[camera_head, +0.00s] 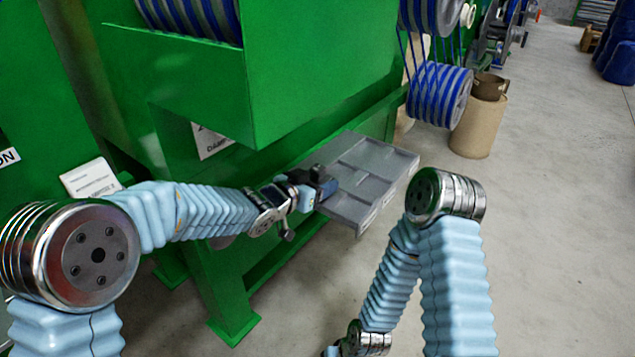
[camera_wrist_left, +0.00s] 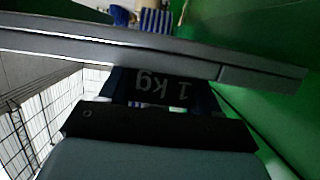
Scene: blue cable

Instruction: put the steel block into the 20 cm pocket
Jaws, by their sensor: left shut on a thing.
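My left gripper (camera_head: 318,187) is at the near left end of a grey tray (camera_head: 378,160) with several pockets. It is shut on a dark block marked "1 kg" (camera_wrist_left: 162,86), which I take to be the steel block. In the left wrist view the mark is upside down, and a long grey edge crosses above the block. The head view does not show clearly whether the block is over or inside a pocket. White labels are on the tray's front edge, too small to read. My right arm shows at the lower right, but its gripper is out of view.
A green machine (camera_head: 290,70) stands behind and left of the tray. A white sign (camera_head: 92,178) is at the left. The concrete floor is open to the right.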

